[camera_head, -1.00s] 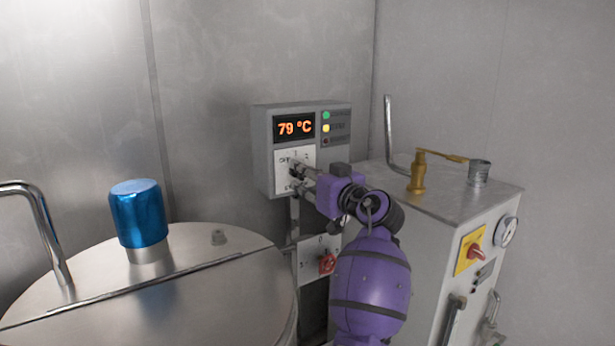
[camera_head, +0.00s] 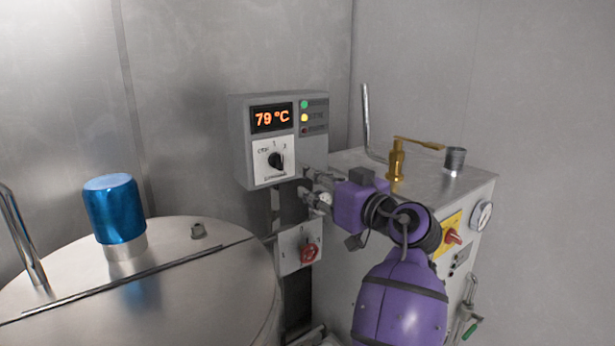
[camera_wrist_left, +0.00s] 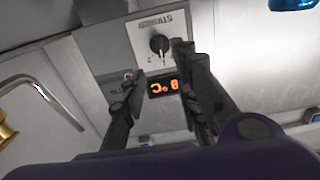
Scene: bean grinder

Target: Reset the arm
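My left gripper (camera_head: 311,184) is at the lower right of the grey control box (camera_head: 238,150), with its purple wrist behind it. In the left wrist view the gripper (camera_wrist_left: 158,65) has its two fingers spread apart with nothing between them. The box's black knob (camera_head: 276,161) shows uncovered on its white plate, and the fingers stand clear of it. The knob also shows in the wrist view (camera_wrist_left: 159,44), beyond the fingertips. The orange display (camera_head: 271,118) reads 79 °C. My right gripper is not in view.
A second switch plate with a red knob (camera_head: 309,253) sits below the box, close under my gripper. A steel vessel (camera_head: 215,285) with a blue cap (camera_head: 114,210) stands at left. At right is a metal cabinet (camera_head: 345,165) with a brass fitting (camera_head: 397,162) and a small metal cup (camera_head: 455,160).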

